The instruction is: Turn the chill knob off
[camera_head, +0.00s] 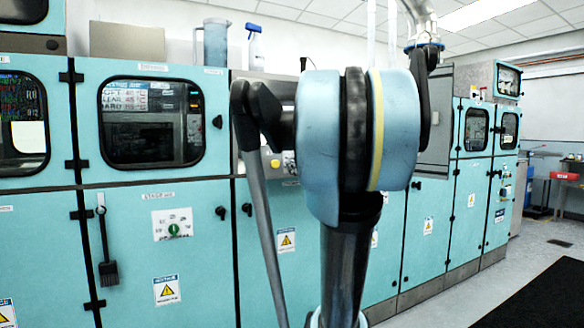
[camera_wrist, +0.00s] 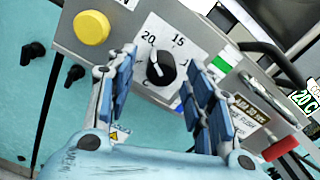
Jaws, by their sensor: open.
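In the wrist view a black rotary knob (camera_wrist: 160,68) sits on a white dial plate (camera_wrist: 185,38) marked 20 and 15, on a grey panel. Its word label cannot be read, so I cannot tell for certain that it is the chill knob. The knob's pointer direction is unclear. My gripper (camera_wrist: 161,75) is open, with its blue-padded fingers on either side of the knob as seen from the wrist. Contact with the knob cannot be made out. In the head view my arm hides this knob and my gripper.
A yellow button (camera_wrist: 92,27) is left of the dial.

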